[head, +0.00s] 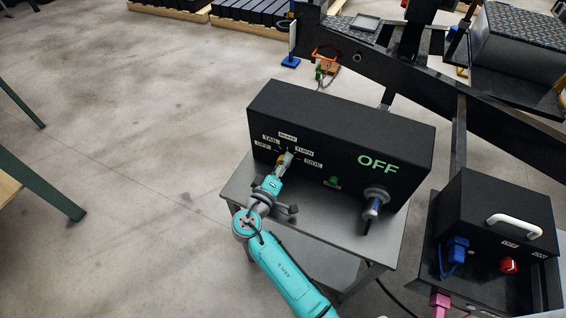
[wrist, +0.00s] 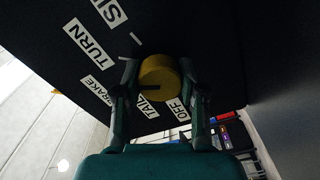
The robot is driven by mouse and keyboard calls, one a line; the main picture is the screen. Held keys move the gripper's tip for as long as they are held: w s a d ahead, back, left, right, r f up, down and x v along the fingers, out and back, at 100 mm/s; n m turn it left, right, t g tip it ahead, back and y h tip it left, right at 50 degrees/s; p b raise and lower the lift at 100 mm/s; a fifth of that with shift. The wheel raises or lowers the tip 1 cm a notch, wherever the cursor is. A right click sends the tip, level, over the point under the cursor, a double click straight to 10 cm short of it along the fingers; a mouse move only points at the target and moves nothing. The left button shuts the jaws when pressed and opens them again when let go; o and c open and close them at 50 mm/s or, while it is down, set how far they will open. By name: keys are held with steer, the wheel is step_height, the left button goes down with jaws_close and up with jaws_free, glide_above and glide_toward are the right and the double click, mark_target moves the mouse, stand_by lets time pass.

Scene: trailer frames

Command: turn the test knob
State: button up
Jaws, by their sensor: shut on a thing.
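The test knob (wrist: 160,77) is a round yellow knob on the front of a black box (head: 330,125). In the wrist view it sits between the two fingers of my gripper (wrist: 158,72), which are shut on it from both sides. A dark line on its face points left in that view, roughly toward the BRAKE label, partly behind a finger. The labels OFF, TAIL, BRAKE, TURN and SIDE ring the knob. In the head view my gripper (head: 284,160) covers most of the knob. A green OFF sign (head: 378,164) shows on the box.
The box stands on a grey table (head: 330,232). A green part (head: 333,182) and a grey socket with a blue-ended plug (head: 374,204) are right of my gripper. A second black box (head: 495,215) with a white handle stands at right. Open floor lies left.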

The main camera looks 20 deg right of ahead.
steer(key=shift+m, duration=0.6)
steer(key=shift+f+m, duration=0.1)
steer(key=shift+m, duration=0.2)
steer(key=o, duration=1.2)
steer(key=shift+c, duration=0.2)
steer(key=shift+s, duration=0.1)
steer(key=v, duration=1.2)
